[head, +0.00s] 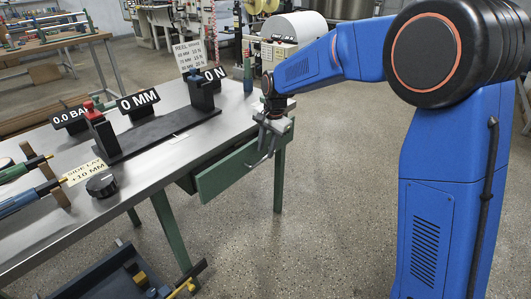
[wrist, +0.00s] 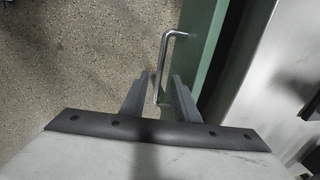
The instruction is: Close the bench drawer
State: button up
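The bench drawer has a green front (head: 232,170) that stands out from under the metal-topped bench (head: 150,158), so the drawer is at least partly open. In the wrist view, the green front (wrist: 205,45) has a bent metal handle (wrist: 161,60) on its outer side, and a dark gap shows behind the front. My gripper (head: 264,152) is down at the drawer front beside the bench's right end. In the wrist view, my gripper (wrist: 160,78) is open, with one finger on each side of the handle's near part. Contact with the handle cannot be told.
On the bench stand a black fixture (head: 160,135), number signs, a dark knob (head: 101,185) and coloured rods. A dark tray with tools (head: 125,275) is low at the bottom left. The speckled floor (head: 325,200) right of the bench is clear. Machines stand behind.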

aim_at(257, 143)
jog(key=shift+w+a+f, duration=0.1)
jog(key=shift+a+f, duration=0.1)
jog(key=shift+f, duration=1.05)
jog(key=shift+c, duration=0.3)
grip_shut()
jog(key=w+a, duration=0.2)
jog(key=a, duration=0.1)
jog(key=shift+w+a+r, duration=0.1)
jog(key=shift+w+r, duration=0.05)
jog(key=shift+w, duration=0.2)
jog(key=shift+o, duration=0.3)
grip_release()
jog(key=shift+a, duration=0.1)
